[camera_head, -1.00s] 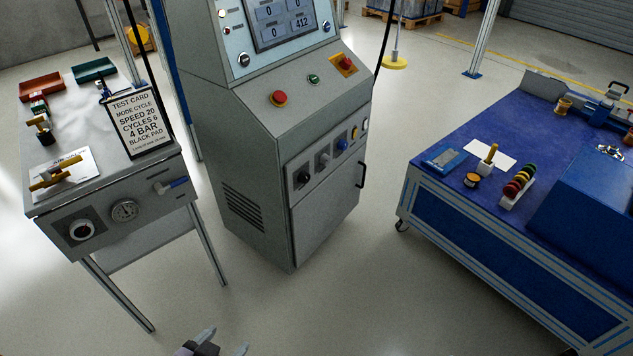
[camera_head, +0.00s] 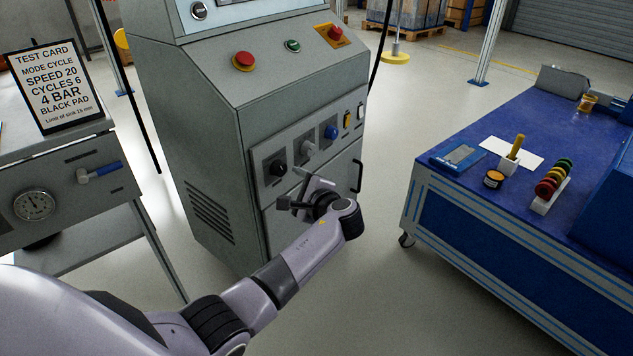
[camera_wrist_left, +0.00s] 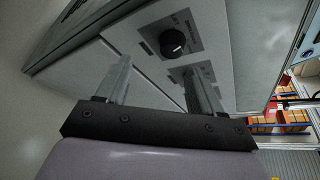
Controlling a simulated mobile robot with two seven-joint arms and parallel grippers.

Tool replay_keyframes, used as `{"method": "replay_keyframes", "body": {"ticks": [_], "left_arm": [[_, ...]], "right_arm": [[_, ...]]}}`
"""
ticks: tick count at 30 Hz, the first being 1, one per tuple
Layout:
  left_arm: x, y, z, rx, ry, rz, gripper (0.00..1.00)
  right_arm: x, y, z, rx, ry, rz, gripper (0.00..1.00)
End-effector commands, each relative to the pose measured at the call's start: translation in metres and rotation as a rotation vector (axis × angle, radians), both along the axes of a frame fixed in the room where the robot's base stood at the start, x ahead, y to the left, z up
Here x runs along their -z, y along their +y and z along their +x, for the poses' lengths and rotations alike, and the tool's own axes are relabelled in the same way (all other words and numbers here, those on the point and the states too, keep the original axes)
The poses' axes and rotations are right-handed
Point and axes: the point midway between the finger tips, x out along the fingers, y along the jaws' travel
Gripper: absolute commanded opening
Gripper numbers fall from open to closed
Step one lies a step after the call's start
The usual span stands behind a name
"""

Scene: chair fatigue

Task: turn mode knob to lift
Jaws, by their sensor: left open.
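The grey control cabinet's lower front has a row of controls. A black knob (camera_head: 278,168) is at the left, a grey knob (camera_head: 307,149) beside it, and a blue knob (camera_head: 331,132) further right. Another label plate is partly hidden behind the right finger. My right gripper is out of view.
A door handle (camera_head: 357,176) sticks out to the right of my gripper. A red button (camera_head: 243,61) is on the sloped panel above. A side table with a test card (camera_head: 52,88) stands left, and a blue workbench (camera_head: 470,225) right.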

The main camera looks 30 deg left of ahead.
Motion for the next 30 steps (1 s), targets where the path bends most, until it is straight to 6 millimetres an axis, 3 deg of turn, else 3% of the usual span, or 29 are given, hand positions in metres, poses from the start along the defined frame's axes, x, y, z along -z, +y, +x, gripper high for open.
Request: {"method": "replay_keyframes", "body": {"ticks": [5,18,29,30], "left_arm": [[-0.009,0.007,0.007,-0.027,0.01,0.058,0.67],[0.006,0.058,0.034,-0.026,0.009,0.056,0.67],[0.007,0.065,0.038,-0.025,0.008,0.054,0.67],[0.007,0.065,0.038,-0.025,0.008,0.054,0.6]], "right_arm": [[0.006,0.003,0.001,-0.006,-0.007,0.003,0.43],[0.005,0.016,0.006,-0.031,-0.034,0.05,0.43],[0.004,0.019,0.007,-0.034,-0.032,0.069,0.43],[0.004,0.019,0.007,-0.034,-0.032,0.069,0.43]]}}
